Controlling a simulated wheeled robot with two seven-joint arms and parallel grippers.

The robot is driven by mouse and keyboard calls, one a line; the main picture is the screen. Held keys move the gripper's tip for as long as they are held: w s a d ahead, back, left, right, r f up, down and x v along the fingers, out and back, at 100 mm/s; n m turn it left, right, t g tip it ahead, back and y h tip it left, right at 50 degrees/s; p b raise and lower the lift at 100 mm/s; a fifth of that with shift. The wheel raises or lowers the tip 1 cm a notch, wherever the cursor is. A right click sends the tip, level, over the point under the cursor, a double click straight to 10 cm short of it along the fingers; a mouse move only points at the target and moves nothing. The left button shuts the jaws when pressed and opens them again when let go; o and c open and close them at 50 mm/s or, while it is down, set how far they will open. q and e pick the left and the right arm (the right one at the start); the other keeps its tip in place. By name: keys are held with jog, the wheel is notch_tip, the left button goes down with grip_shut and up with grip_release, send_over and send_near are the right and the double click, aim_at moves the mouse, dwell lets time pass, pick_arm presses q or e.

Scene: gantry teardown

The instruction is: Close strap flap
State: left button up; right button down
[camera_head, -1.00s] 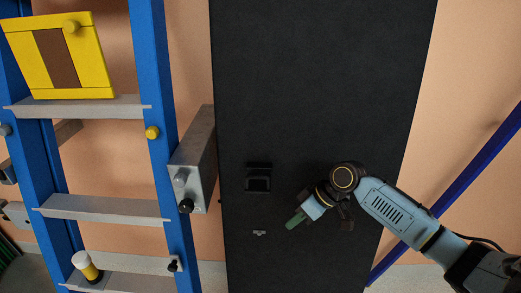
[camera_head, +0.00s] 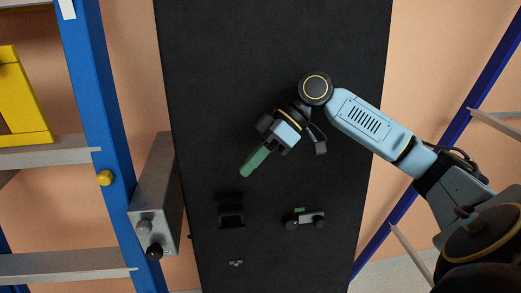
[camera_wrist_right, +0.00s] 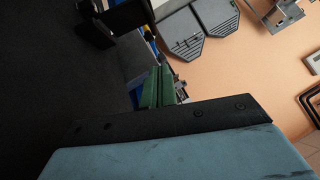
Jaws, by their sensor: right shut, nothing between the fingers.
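A small black fitting (camera_head: 231,218) sits on the tall black panel (camera_head: 270,60), with a darker strip just above it. It may be the strap flap, but at this size I cannot tell whether a flap is open or shut. My right gripper (camera_head: 247,171), with green fingers, is shut and empty above and slightly right of this fitting, pointing down-left. I cannot tell its distance from the panel. The green fingers also show close together in the right wrist view (camera_wrist_right: 159,82). My left gripper is not in view.
A dark grey device (camera_head: 304,219) with a green mark is on the panel, right of the fitting. A grey metal box (camera_head: 155,195) with knobs stands at the left, beside the blue ladder (camera_head: 97,110). A yellow plate (camera_head: 22,95) is farther left. A black part (camera_wrist_right: 95,28) juts out in the wrist view.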

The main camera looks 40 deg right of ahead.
aim_at(231, 212)
jog(key=a+f, duration=0.1)
jog(key=f, duration=0.1)
jog(key=a+f, duration=0.2)
jog(key=f, duration=0.1)
jog(key=shift+a+f+p, duration=0.3)
jog(key=shift+f, duration=0.05)
jog(key=shift+s+a+f, duration=0.1)
jog(key=shift+s+f, duration=0.05)
jog(key=shift+f, duration=0.3)
